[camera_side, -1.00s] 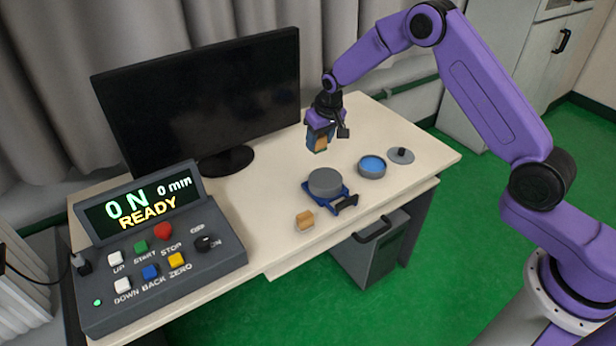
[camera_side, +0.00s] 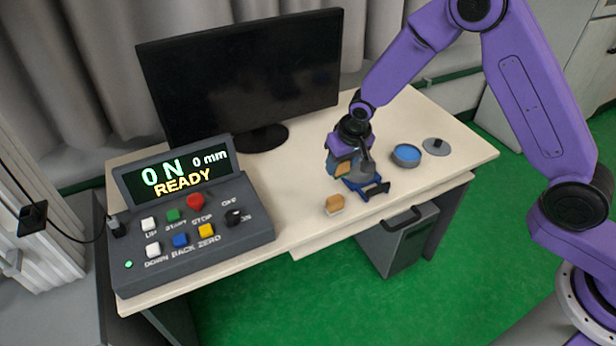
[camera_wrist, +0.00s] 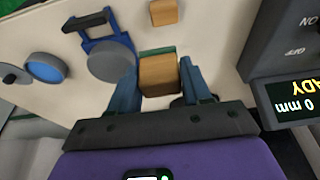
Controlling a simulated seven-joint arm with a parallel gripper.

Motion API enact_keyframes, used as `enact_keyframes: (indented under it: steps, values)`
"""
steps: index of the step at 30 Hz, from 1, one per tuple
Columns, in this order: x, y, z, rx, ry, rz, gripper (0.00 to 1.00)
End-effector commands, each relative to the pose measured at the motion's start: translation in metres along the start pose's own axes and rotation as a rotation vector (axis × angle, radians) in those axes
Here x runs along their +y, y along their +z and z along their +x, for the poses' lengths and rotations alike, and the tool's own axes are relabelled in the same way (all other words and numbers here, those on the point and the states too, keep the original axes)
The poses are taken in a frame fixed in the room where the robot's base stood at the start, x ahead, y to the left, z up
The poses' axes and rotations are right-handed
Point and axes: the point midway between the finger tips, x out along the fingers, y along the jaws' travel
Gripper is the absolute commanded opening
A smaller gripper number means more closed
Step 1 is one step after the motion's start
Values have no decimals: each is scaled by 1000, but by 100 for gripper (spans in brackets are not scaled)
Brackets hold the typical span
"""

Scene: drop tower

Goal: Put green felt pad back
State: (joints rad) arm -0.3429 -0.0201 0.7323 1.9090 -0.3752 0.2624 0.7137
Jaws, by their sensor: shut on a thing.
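My gripper (camera_side: 345,170) is shut on a wooden block in the side view. In the wrist view my gripper (camera_wrist: 160,82) has the tan block (camera_wrist: 158,76) between its two blue-grey fingers. A thin green edge, which looks like the green felt pad (camera_wrist: 158,50), shows along the block's far end. The pad is hidden in the side view. A blue holder with a handle (camera_side: 374,189) is just right of my gripper; its grey disc (camera_wrist: 110,63) is left of the block in the wrist view. I cannot tell the block's height above the table.
A second tan block (camera_side: 334,204) lies in front of my gripper. A blue-topped round dish (camera_side: 406,154) and a grey knobbed lid (camera_side: 436,146) stand to the right. A control box (camera_side: 190,225) reading 0 N, READY and a monitor (camera_side: 245,80) stand on the left and back.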

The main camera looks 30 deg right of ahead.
Motion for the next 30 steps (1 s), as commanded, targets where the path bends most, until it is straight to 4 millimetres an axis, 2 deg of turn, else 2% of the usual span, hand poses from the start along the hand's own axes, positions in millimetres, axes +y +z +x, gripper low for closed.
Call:
enact_keyframes:
  steps: [12, 22, 30]
  values:
    - [-20, -50, 43, 0, -1, 2, 20]
    - [-30, -69, 93, -1, 0, 1, 20]
    - [-34, -77, 107, -1, 0, 0, 20]
